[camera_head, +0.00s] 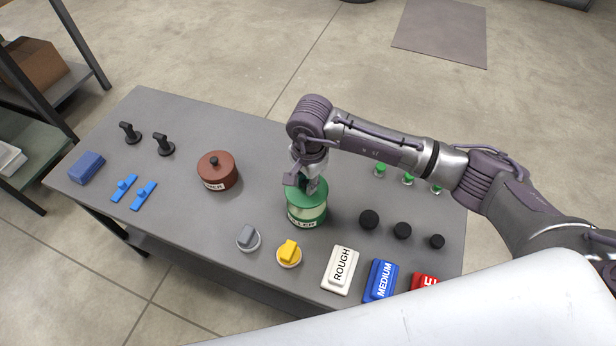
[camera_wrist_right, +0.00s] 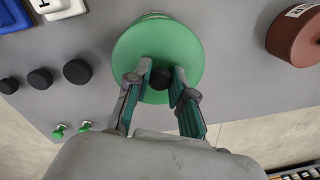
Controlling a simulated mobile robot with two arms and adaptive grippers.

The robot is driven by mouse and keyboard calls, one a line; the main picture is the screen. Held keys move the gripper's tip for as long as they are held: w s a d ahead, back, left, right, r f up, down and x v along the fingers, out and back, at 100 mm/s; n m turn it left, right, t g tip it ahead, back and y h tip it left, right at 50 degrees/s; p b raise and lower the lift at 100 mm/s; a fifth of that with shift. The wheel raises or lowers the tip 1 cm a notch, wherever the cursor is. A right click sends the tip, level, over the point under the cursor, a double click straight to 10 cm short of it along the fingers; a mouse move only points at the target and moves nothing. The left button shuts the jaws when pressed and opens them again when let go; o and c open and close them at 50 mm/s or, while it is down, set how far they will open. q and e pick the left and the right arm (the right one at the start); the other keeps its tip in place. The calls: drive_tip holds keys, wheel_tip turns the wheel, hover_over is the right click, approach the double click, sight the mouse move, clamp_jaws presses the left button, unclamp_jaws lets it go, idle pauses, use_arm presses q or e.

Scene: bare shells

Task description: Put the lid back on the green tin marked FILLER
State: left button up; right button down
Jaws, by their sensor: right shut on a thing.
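The green tin (camera_head: 320,212) stands upright on the grey table, its label partly readable as "LLER". The green lid (camera_head: 296,197) is at the tin's top; I cannot tell whether it is seated or just above the rim. My right gripper (camera_head: 309,185) comes down from above and is shut on the lid's dark knob. In the right wrist view the round lid (camera_wrist_right: 160,38) hides most of the tin, and the knob (camera_wrist_right: 160,74) sits between the fingers. My left gripper is not in view.
A brown lidded tin (camera_head: 217,173) stands to the left. Grey (camera_head: 248,238) and yellow (camera_head: 289,253) knobs sit in front. Black knobs (camera_head: 369,219) and small green-topped pieces (camera_head: 380,170) are to the right. Labelled blocks, including ROUGH (camera_head: 340,270), line the front edge.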

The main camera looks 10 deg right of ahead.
wheel_tip(320, 180, down, 4)
drive_tip(key=shift+r+b, duration=0.1)
drive_tip(key=shift+b, duration=0.9)
drive_tip(key=shift+f+b, duration=0.75)
drive_tip(key=shift+b, duration=0.45)
drive_tip(key=shift+f+b, duration=0.15)
drive_tip(key=shift+b, duration=0.55)
idle(1.1)
drive_tip(key=shift+c, duration=2.2)
unclamp_jaws()
